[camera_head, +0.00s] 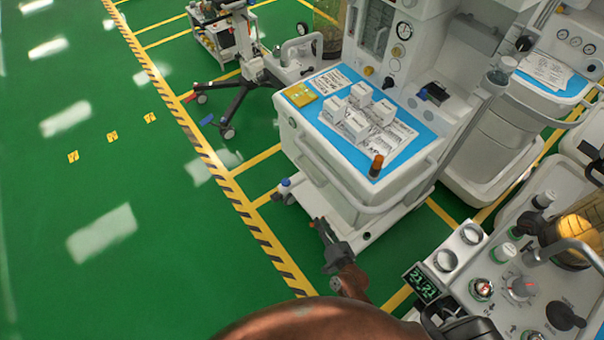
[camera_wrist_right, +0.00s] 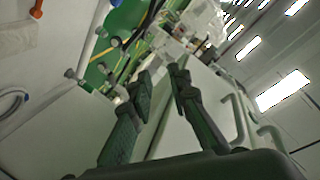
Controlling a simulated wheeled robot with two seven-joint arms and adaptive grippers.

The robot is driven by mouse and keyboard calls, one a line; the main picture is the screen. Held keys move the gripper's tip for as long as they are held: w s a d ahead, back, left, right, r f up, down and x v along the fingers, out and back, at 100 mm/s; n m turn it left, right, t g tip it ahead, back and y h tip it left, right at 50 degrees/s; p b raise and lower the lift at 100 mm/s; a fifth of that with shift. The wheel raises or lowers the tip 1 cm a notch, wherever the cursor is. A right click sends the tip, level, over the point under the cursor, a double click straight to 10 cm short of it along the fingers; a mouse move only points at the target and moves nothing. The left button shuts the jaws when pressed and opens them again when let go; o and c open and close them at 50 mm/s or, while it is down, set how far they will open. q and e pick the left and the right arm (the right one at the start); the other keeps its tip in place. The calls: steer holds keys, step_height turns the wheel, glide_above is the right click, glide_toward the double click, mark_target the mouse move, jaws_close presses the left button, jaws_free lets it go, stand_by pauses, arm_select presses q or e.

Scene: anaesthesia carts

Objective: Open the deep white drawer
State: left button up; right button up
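The white cart body with the deep drawer (camera_head: 318,172) stands at the middle right of the head view, under a blue-covered top. A pale rail runs along its front and side. I see no clear gap showing the drawer open. My right gripper (camera_head: 322,230) is low in front of the cart's front face. In the right wrist view, its two dark fingers (camera_wrist_right: 161,82) are apart with nothing between them. A white panel (camera_wrist_right: 200,90) with pale bar handles (camera_wrist_right: 240,120) lies beside and behind them. Contact with a handle cannot be made out. My left gripper is not in view.
White boxes (camera_head: 358,122), a yellow packet (camera_head: 299,94) and an orange-capped bottle (camera_head: 376,166) sit on the cart top. Another machine with knobs (camera_head: 520,288) stands close at lower right. Green floor (camera_head: 150,240) is clear at left.

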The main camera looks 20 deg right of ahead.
mark_target(307, 172)
steer(key=w+r+m+t+b, duration=0.1)
steer(key=w+r, duration=0.3)
steer(key=r, duration=0.2)
steer(key=w+a+r+m+t+h+b, duration=0.1)
steer(key=w+r+m+t, duration=0.1)
steer(key=w+r, duration=0.2)
steer(key=w+a+r+m+t+b, duration=0.1)
steer(key=w+r+m, duration=0.1)
steer(key=w+r, duration=0.2)
steer(key=shift+w+r+t+h+b, duration=0.1)
steer(key=shift+r+t+h+b, duration=0.1)
steer(key=shift+r, duration=0.7)
steer(key=shift+w+r+t+h+b, duration=0.1)
steer(key=shift+r+t+b, duration=0.1)
steer(key=shift+r, duration=0.7)
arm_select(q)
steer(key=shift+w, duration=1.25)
arm_select(e)
steer(key=shift+x, duration=0.8)
jaws_close()
